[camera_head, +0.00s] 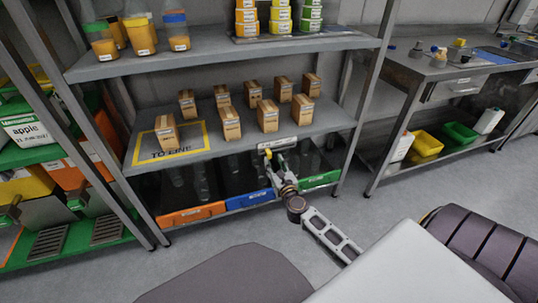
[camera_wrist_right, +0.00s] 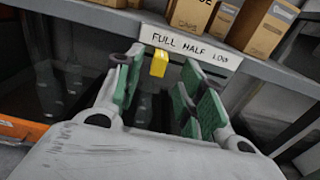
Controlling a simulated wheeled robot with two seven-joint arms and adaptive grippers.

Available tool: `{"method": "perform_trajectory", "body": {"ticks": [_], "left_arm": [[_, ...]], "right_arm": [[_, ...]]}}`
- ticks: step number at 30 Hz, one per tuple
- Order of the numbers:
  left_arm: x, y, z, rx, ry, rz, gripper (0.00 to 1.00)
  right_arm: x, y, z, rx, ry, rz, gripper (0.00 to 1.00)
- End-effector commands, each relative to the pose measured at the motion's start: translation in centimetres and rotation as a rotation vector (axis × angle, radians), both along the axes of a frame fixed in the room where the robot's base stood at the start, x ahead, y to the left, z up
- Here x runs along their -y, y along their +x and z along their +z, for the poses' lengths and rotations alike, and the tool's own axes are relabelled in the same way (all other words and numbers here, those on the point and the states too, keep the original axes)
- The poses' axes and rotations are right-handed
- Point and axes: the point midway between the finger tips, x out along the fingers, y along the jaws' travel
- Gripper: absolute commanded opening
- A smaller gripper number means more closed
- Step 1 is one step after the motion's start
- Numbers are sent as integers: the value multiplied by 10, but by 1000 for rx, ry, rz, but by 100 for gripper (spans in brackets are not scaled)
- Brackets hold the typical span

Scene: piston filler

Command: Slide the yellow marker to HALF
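The yellow marker (camera_wrist_right: 159,63) hangs on the white label strip (camera_wrist_right: 190,46) along the front edge of the middle shelf. The marker also shows small in the head view (camera_head: 268,154). My right gripper (camera_wrist_right: 166,78) is open, with green finger pads either side of the marker in the picture; contact cannot be told. In the head view the right gripper (camera_head: 280,163) is just below the strip. My left gripper is not in view.
Several cartons (camera_head: 231,123) stand on the middle shelf (camera_head: 290,131) above the strip. Orange (camera_head: 191,215), blue (camera_head: 250,199) and green (camera_head: 318,180) bins with bottles are on the lower shelf. A workbench (camera_head: 440,69) stands at right.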

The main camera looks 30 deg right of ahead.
Motion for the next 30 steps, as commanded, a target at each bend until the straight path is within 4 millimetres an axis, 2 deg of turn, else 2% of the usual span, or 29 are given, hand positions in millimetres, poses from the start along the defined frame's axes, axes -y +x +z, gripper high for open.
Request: {"method": "perform_trajectory", "body": {"ticks": [21,30], "left_arm": [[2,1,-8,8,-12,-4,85],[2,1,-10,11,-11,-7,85]], "right_arm": [[14,54,0,2,-1,-1,39],[16,64,0,0,0,-1,39]]}}
